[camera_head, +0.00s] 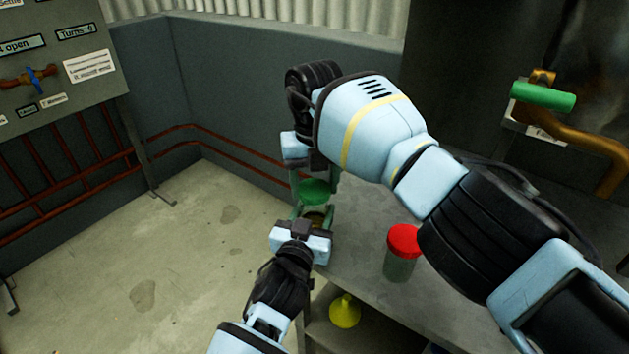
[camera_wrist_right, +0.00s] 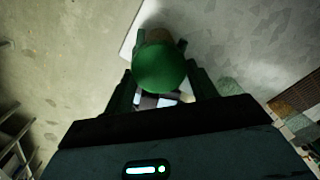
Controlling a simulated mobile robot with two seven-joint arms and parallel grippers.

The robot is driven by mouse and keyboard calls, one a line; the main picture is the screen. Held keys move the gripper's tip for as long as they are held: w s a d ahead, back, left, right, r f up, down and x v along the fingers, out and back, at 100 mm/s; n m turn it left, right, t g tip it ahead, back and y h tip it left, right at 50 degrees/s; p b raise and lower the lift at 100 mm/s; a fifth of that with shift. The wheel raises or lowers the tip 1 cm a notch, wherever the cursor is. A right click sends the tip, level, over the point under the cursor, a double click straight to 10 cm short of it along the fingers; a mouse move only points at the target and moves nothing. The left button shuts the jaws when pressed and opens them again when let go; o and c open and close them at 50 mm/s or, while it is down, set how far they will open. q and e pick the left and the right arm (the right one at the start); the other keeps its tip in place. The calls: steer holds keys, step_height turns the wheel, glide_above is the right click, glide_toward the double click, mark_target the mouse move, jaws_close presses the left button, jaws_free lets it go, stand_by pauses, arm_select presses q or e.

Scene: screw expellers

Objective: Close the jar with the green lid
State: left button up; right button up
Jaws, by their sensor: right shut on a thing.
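My right gripper (camera_head: 315,182) points down and is shut on the green lid (camera_head: 315,192). The lid also shows between the fingers in the right wrist view (camera_wrist_right: 160,68). Just below the lid in the head view is the brownish open top of a jar (camera_head: 316,219), mostly hidden. A small gap seems to lie between lid and jar. My left gripper (camera_head: 313,214) comes from the near side with its green fingers on either side of the jar. Whether they press on it cannot be told.
A jar with a red lid (camera_head: 402,252) stands on the grey table (camera_head: 350,255), right of the grippers and close to my right arm. A yellow funnel-like thing (camera_head: 345,311) sits on the shelf below. A green-handled pipe (camera_head: 543,96) is at the back right.

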steer(key=shift+f, duration=0.55)
arm_select(q)
jaws_close()
arm_select(e)
steer(key=m, duration=0.3)
steer(key=shift+a+m, duration=0.1)
steer(key=shift+m, duration=0.3)
steer(key=m, duration=0.4)
steer(key=shift+a+m, duration=0.1)
steer(key=shift+m, duration=0.3)
steer(key=m, duration=0.4)
steer(key=shift+w+m, duration=0.1)
steer(key=shift+m, duration=0.3)
steer(key=m, duration=0.6)
steer(key=shift+w, duration=0.15)
steer(key=o, duration=0.9)
steer(key=shift+o, duration=0.2)
